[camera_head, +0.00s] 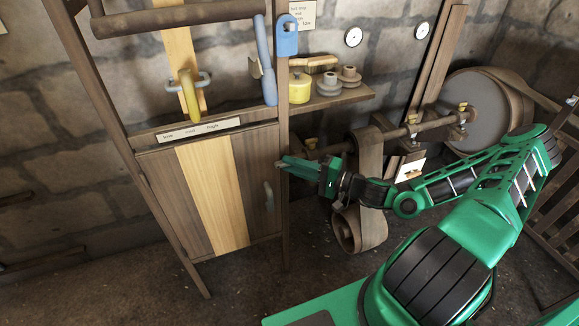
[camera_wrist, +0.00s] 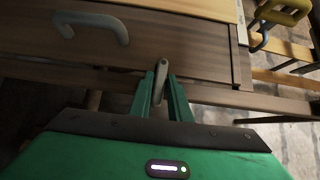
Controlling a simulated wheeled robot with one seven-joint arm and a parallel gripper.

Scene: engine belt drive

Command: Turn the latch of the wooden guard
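The wooden guard (camera_head: 216,195) is a panel of dark planks with one pale plank, closed in its frame. It has a grey pull handle (camera_head: 269,197), which also shows in the wrist view (camera_wrist: 95,20). The latch (camera_wrist: 161,72) is a small grey lever at the guard's edge, in the wrist view. In the head view my gripper (camera_head: 279,162) is at the right post of the frame and hides the latch. In the wrist view my gripper (camera_wrist: 160,84) has its green fingers apart, one on each side of the latch. I cannot tell whether they touch it.
Above the guard are a yellow hook (camera_head: 190,96), a blue lever (camera_head: 265,60) and a blue padlock-shaped tag (camera_head: 287,36). A shelf (camera_head: 335,98) with a yellow pot juts out to the right. A belt (camera_head: 369,185) hangs from a shaft close behind my wrist.

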